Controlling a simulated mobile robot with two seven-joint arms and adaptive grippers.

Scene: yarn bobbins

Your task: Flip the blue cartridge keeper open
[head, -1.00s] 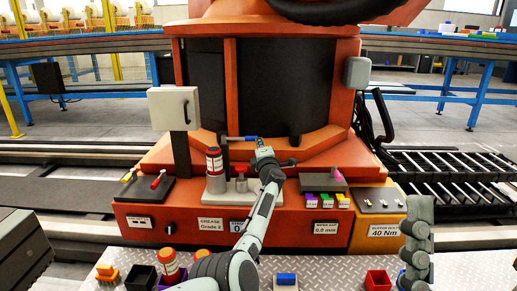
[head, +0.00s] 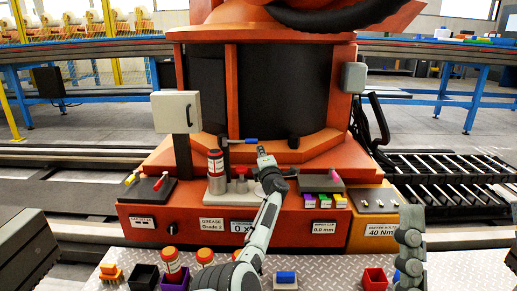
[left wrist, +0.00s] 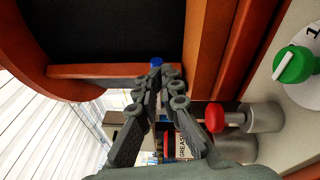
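The blue cartridge keeper (head: 243,141) is a short blue bar on a dark post, level in front of the orange machine, above the grease station. My left gripper (head: 261,151) is just below and beside the bar's right end. In the left wrist view the fingertips (left wrist: 164,74) are close together and look shut. A small blue end of the keeper (left wrist: 156,62) shows just beyond them. I cannot tell whether they touch it.
A red-capped grease cartridge (head: 215,162) stands left of my left gripper. A red knob (left wrist: 215,117) and a green knob (left wrist: 294,64) show in the left wrist view. A grey box (head: 175,112) stands at the left. Bins and bobbins stand on the front metal plate (head: 330,271).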

